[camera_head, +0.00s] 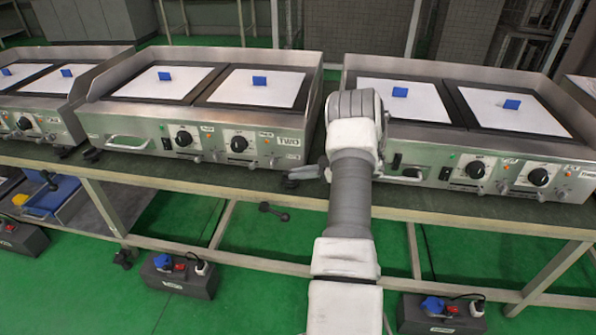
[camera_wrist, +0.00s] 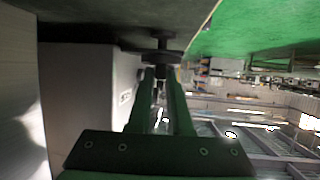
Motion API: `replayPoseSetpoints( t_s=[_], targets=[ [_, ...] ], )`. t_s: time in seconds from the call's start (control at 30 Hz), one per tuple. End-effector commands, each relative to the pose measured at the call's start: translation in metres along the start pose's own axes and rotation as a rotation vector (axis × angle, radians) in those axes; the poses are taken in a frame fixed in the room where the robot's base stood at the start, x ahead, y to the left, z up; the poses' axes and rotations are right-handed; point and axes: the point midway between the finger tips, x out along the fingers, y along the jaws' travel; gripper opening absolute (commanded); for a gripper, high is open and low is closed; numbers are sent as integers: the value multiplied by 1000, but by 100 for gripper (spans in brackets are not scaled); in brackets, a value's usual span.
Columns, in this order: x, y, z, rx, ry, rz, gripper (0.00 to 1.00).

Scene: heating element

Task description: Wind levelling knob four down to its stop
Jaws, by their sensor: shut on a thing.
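In the wrist view, a dark round levelling knob (camera_wrist: 146,56) on a short stem stands against the dark grey bench surface, which is at the top of this picture. The two green fingers of my gripper (camera_wrist: 161,74) close in on the knob's hub and are shut on it. Which number this knob has cannot be read. In the head view, my pale arm covers the left end of the right-hand griddle (camera_head: 480,140).
The griddle marked TWO (camera_head: 205,110) stands left of my arm, with a third further left. Blue blocks (camera_head: 259,81) rest on white sheets on their tops. The griddles stand on a dark bench (camera_head: 200,178). Boxes with plugs (camera_head: 180,275) are on the green floor below.

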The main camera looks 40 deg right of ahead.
Motion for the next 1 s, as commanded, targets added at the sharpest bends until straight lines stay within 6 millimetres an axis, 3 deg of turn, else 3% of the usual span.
replayPoseSetpoints(
  t_s=[0.8,0.83,0.97,1.0],
  targets=[
    [1,3,-1,-42,3,-99,0],
    [1,3,-1,-42,3,-99,23],
    [1,3,-1,-42,2,-99,46],
    [1,3,-1,-42,2,-99,48]
  ],
)
